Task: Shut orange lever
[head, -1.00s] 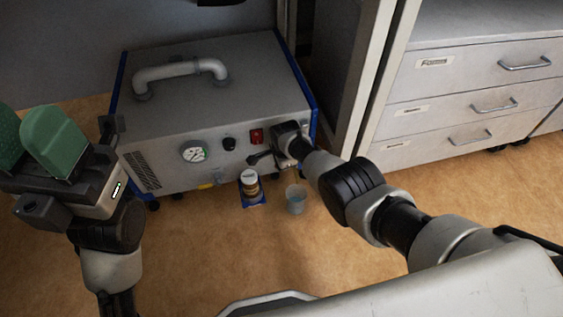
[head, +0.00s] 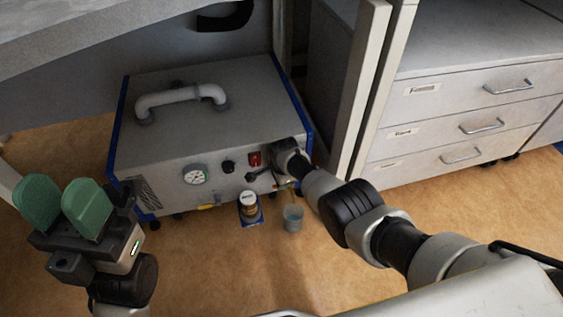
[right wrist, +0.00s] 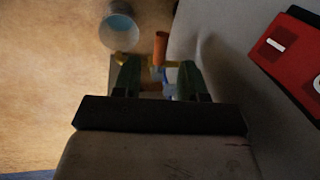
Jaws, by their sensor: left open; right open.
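The orange lever (right wrist: 160,46) shows in the right wrist view just beyond my right fingertips. It stands near a small brassy tap at the front of the grey machine (head: 205,130). My right gripper (right wrist: 158,80) is open, its green fingers on either side of the tap area. I cannot tell whether they touch anything. In the head view my right wrist mostly hides the lever. My left gripper (head: 62,203) is open and empty at the left, its green fingers pointing up, away from the machine.
A small bucket (head: 292,218) stands on the floor below the tap, also in the right wrist view (right wrist: 120,30). A gauge (head: 195,174) and a red switch (head: 254,159) are on the machine front. A drawer cabinet (head: 440,125) stands right.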

